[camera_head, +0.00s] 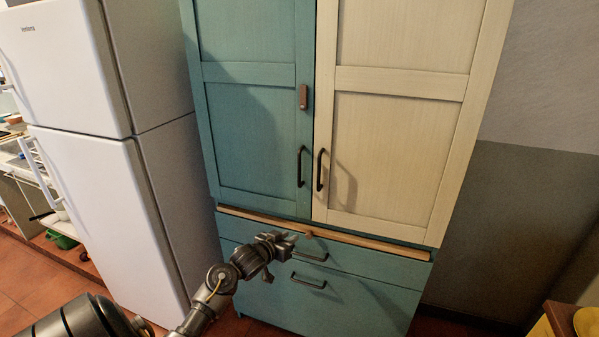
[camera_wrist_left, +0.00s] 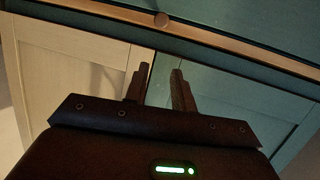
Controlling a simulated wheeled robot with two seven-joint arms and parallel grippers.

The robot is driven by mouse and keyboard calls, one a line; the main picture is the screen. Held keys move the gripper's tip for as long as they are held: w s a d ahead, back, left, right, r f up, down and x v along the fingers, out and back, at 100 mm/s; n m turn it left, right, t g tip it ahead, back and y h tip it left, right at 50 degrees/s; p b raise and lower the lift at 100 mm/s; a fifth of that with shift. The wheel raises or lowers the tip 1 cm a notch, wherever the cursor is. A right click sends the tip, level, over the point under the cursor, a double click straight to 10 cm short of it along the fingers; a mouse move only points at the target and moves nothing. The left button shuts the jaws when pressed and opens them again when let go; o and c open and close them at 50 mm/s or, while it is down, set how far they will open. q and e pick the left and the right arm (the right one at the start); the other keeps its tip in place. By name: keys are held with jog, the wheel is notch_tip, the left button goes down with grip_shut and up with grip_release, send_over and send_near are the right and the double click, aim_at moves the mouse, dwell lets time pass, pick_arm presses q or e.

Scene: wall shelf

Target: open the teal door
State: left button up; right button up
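The teal door (camera_head: 253,130) is the upper left door of the cabinet and looks shut, flush with the cream door. Its black bar handle (camera_head: 301,166) stands upright near its right edge. A small brown wooden piece (camera_head: 303,97) sits above the handle near the seam. My left gripper (camera_head: 292,239) is in front of the drawers, below the handle and apart from it. In the left wrist view its two fingers (camera_wrist_left: 161,70) are spread with an empty gap, and the teal door (camera_wrist_left: 222,85) shows at right. My right gripper is not seen.
The cream door (camera_head: 398,130) with its own black handle (camera_head: 320,170) is at right. A wooden strip with a round knob (camera_head: 309,234) runs below the doors, above teal drawers with black handles. A white fridge (camera_head: 95,180) stands close at left. A yellow-topped piece stands at bottom right.

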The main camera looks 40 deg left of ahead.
pick_arm(q)
notch_tip(320, 180, up, 21)
jog(key=s+a+t+p, duration=0.1)
jog(key=a+t, duration=0.1)
jog(key=t, duration=0.1)
jog(key=p, duration=0.2)
send_over(299, 184)
jog(key=shift+w+a+f+y, duration=0.15)
jog(key=shift+w+y, duration=0.05)
jog(key=shift+y, duration=0.2)
jog(key=shift+w, duration=0.1)
grip_shut()
